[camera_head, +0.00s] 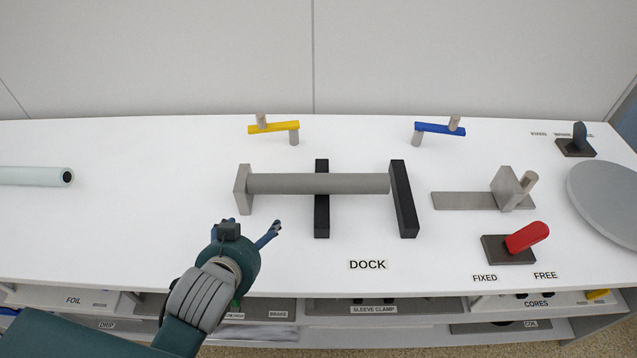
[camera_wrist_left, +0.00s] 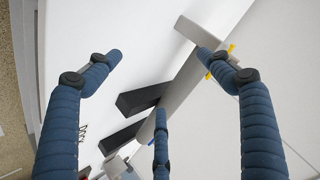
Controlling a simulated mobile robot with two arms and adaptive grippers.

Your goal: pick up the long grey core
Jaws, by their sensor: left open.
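My right gripper is in neither view.
A pale roll (camera_head: 35,176) lies at the far left. Yellow (camera_head: 272,127) and blue (camera_head: 440,128) crank-like parts stand at the back. A grey bracket (camera_head: 465,200), a red handle (camera_head: 526,237) and a grey disc (camera_head: 610,200) are on the right. The left front tabletop is clear.

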